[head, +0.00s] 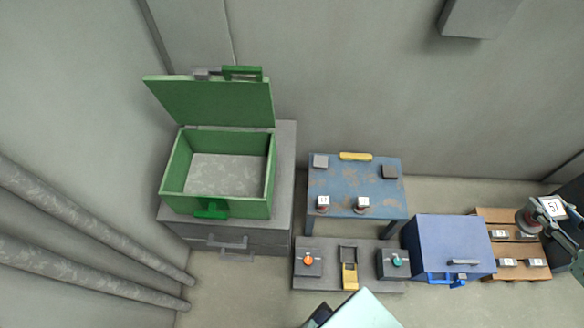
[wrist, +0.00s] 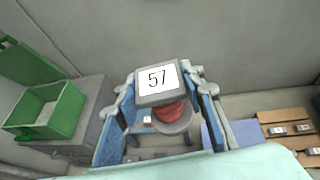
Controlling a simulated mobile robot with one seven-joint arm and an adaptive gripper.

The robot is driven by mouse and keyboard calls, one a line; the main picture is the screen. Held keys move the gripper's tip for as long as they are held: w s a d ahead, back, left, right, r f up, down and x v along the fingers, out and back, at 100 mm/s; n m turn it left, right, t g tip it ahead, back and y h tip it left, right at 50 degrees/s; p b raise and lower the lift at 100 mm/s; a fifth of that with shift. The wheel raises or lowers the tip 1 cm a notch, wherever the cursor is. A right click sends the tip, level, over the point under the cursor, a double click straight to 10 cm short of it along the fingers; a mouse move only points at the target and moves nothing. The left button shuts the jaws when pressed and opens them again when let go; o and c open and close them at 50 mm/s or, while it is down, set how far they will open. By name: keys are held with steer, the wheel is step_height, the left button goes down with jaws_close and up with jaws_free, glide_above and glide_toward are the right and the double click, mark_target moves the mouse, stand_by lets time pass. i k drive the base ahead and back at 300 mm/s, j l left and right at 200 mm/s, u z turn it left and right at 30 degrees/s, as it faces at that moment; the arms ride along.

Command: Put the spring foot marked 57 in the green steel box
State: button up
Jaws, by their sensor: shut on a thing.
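The spring foot marked 57 (wrist: 157,82) is held between the blue fingers of my gripper (wrist: 168,108) in the wrist view. It has a white label on a grey block, a red middle and a round grey plate. In the head view the labelled spring foot (head: 553,207) shows at the far right edge with my gripper (head: 556,215), held up near the wooden pallet. The green steel box (head: 246,208) stands on a grey cabinet at left, its lid up and its inside empty. My gripper is well to the right of it.
A blue worktable (head: 345,186) carries two small labelled feet, a yellow bar and two blocks. A low grey panel (head: 325,282) with buttons lies in front. A closed blue box (head: 452,243) stands beside the wooden pallet (head: 520,272), which holds several labelled parts. Pipes run at left.

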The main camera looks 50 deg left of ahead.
mark_target(207, 178)
steer(key=k+j+u, duration=0.35)
steer(key=k, duration=0.15)
steer(key=k+j+u, duration=0.15)
steer(key=j, duration=0.15)
steer(key=j+u, duration=0.1)
steer(key=j, duration=0.15)
steer(key=i+j+u, duration=0.15)
steer(key=j, duration=0.2)
steer(key=j+u, duration=0.15)
steer(key=j, duration=0.2)
steer(key=i+j+u, duration=0.15)
steer(key=j, duration=0.2)
